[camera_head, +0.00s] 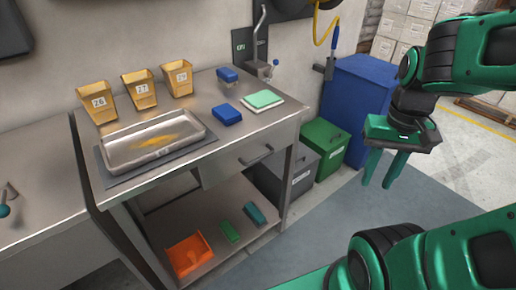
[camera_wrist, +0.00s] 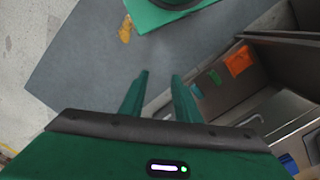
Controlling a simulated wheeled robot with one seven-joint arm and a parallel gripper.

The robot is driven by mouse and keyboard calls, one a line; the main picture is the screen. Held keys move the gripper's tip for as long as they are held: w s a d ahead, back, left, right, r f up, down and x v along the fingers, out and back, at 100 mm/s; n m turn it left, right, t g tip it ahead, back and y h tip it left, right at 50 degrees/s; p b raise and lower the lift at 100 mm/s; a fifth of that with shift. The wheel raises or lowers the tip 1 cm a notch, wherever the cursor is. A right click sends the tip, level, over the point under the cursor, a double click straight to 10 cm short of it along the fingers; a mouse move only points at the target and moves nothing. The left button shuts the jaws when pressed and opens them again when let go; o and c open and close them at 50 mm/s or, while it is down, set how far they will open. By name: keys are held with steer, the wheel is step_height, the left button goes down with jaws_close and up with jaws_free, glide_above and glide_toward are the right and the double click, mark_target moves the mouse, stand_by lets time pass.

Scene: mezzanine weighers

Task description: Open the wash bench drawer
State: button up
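The wash bench (camera_head: 205,85) is a steel table with a lower shelf, left of centre in the head view. Its drawer (camera_head: 228,165) is a grey steel front under the bench top and looks shut. A dark bar handle (camera_head: 257,156) is on that front. My gripper (camera_head: 380,184) hangs to the right of the bench, clear of the handle, with its green fingers pointing down. The fingers are apart with nothing between them, as the wrist view also shows (camera_wrist: 160,75). In the wrist view a handle-like bar (camera_wrist: 252,122) shows right of the fingers.
On the bench top are a steel tray (camera_head: 120,158), several yellow tubs, blue blocks and a green pad (camera_head: 262,100). Green (camera_head: 326,148) and blue (camera_head: 358,105) bins stand beyond.

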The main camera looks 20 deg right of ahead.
steer(key=shift+w, duration=0.1)
steer(key=m+t, duration=0.2)
steer(key=m, duration=0.6)
glide_above(261, 158)
steer(key=s, duration=0.2)
step_height(261, 158, down, 3)
steer(key=f, duration=0.3)
steer(key=w+f, duration=0.1)
steer(key=f, duration=0.2)
steer(key=w+f, duration=0.1)
steer(key=f, duration=0.3)
jaws_close()
